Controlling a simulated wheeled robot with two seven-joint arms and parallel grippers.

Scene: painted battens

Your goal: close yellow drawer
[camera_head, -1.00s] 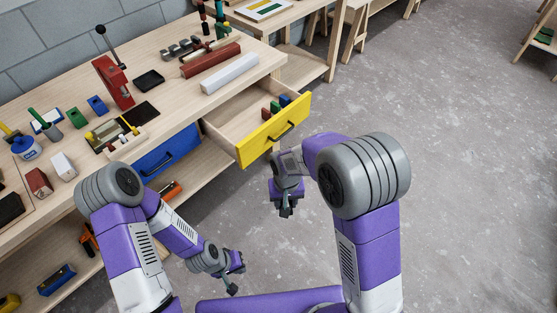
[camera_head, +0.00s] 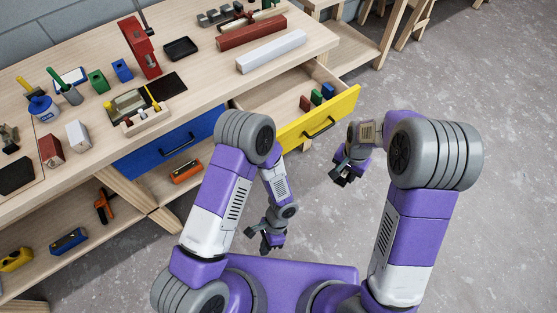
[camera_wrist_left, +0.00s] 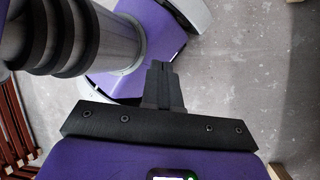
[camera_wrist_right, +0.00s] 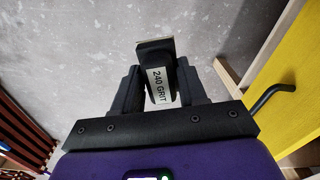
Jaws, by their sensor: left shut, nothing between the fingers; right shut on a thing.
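The yellow drawer (camera_head: 341,107) at the right end of the workbench is pulled out, with its dark handle on its front. Its yellow front (camera_wrist_right: 293,62) and handle (camera_wrist_right: 268,97) also show at the right of the right wrist view. My right gripper (camera_head: 341,178) is to the right of the drawer front and apart from it. It is shut on a dark block labelled "240 GRIT" (camera_wrist_right: 158,82). My left gripper (camera_head: 268,246) is low in front of the bench, shut and empty; its closed fingers (camera_wrist_left: 157,82) show in the left wrist view.
Several small coloured blocks (camera_head: 316,97) lie in the yellow drawer. A blue drawer (camera_head: 165,150) beside it is shut. Tools, a red press (camera_head: 140,48) and long bars (camera_head: 270,52) stand on the bench top. Open concrete floor (camera_head: 470,90) lies to the right.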

